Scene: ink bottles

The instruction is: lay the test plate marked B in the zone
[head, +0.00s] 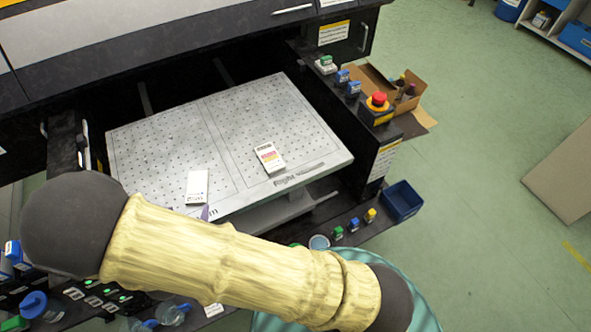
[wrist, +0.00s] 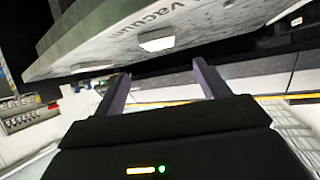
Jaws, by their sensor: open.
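A perforated grey platen (head: 150,150) lies in the machine's bay, split by a line. A small white plate (head: 197,186) lies near its front edge, left of the line. In the head view my arm hides most of the gripper.
A red emergency button (head: 378,99) and several small bottles stand on the ledge right of the platen. A cardboard box (head: 375,82) and a blue bin (head: 402,201) are further right. Bottles with blue caps (head: 35,304) stand at lower left. Black machine walls flank the platen.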

